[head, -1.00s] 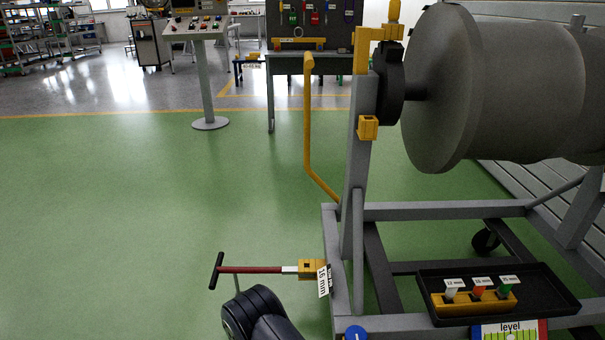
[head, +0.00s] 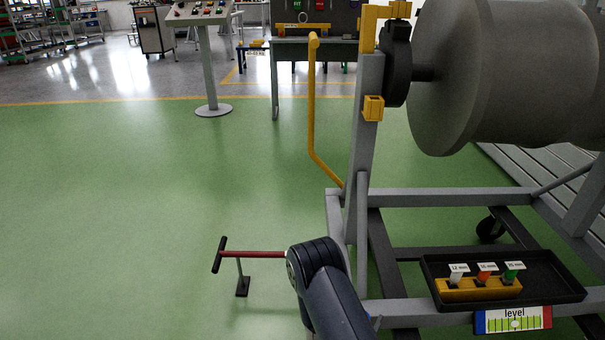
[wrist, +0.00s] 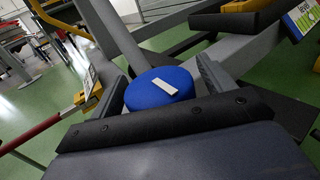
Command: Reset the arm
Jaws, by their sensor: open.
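In the wrist view my gripper (wrist: 162,80) is open, with one finger on each side of a round blue knob (wrist: 150,98) that has a white bar mark on top. I cannot tell whether the fingers touch it or how far below them it lies. In the head view my dark arm link covers the spot by the stand's front post, and the fingers are hidden there.
A grey stand (head: 455,197) carries a large grey cylinder (head: 510,75). A red T-handled bar (head: 258,254) juts left beside my arm; it also shows in the wrist view (wrist: 38,130). A black tray (head: 560,290) holds tagged pieces. Green floor is clear at left.

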